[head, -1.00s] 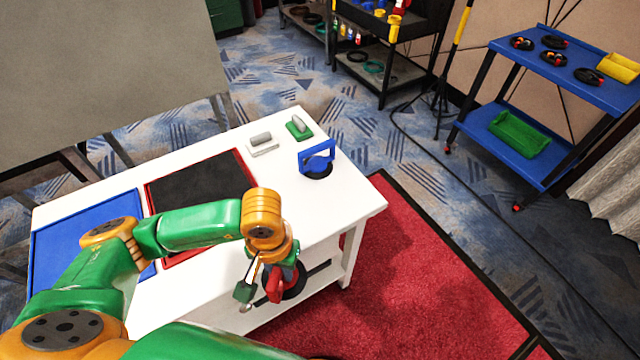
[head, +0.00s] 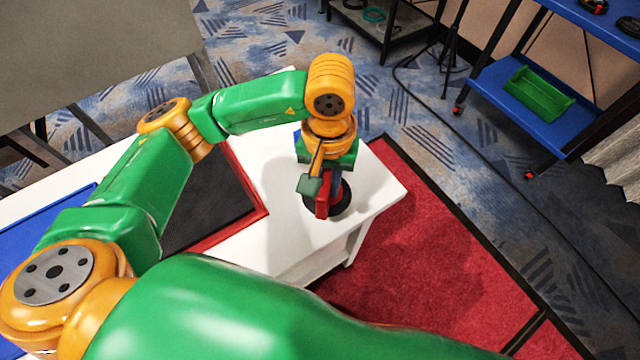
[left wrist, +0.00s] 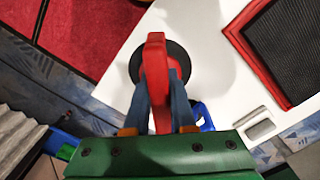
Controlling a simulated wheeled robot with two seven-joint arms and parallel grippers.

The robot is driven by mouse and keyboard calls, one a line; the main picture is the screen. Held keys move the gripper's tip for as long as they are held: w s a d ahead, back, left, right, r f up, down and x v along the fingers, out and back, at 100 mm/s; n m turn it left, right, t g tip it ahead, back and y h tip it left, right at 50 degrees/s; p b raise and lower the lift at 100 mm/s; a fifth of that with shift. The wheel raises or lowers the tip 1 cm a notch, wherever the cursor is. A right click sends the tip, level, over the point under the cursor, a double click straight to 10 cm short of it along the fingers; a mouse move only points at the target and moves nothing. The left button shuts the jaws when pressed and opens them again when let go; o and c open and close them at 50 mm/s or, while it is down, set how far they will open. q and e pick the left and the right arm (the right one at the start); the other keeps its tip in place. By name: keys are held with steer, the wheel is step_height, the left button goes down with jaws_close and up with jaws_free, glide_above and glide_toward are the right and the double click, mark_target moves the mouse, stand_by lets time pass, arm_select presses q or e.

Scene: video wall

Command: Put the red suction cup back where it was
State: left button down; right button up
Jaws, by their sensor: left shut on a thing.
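The red suction cup has a red handle (head: 322,207) and a black round pad (head: 343,199). My left gripper (head: 331,182) is shut on the handle and holds the cup at the right end of the white table (head: 285,225). In the left wrist view the red handle (left wrist: 155,70) stands between the blue-grey fingers, with the black pad (left wrist: 181,58) beyond it over white tabletop. I cannot tell whether the pad touches the table. My right gripper is not in view.
A blue suction cup (left wrist: 206,118) shows partly behind my left gripper in the wrist view. A black mat with a red border (head: 262,203) lies left of the held cup. Red carpet (head: 410,260) is beyond the table's right edge. A blue cart (head: 500,100) stands far right.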

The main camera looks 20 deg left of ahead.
arm_select(q)
steer(key=f, duration=0.1)
steer(key=a+f+p, duration=0.1)
steer(key=f, duration=0.1)
steer(key=w+f, duration=0.1)
steer(key=f, duration=0.1)
steer(key=shift+a+p, duration=0.2)
steer(key=shift+p, duration=0.1)
steer(key=shift+w+f, duration=0.15)
steer(key=shift+f, duration=0.2)
steer(key=shift+f+b, duration=0.1)
steer(key=shift+b, duration=0.2)
steer(key=c, duration=0.8)
jaws_free()
steer(key=shift+o, duration=0.2)
steer(key=shift+r, duration=0.2)
step_height(320, 180, up, 12)
steer(key=b, duration=0.1)
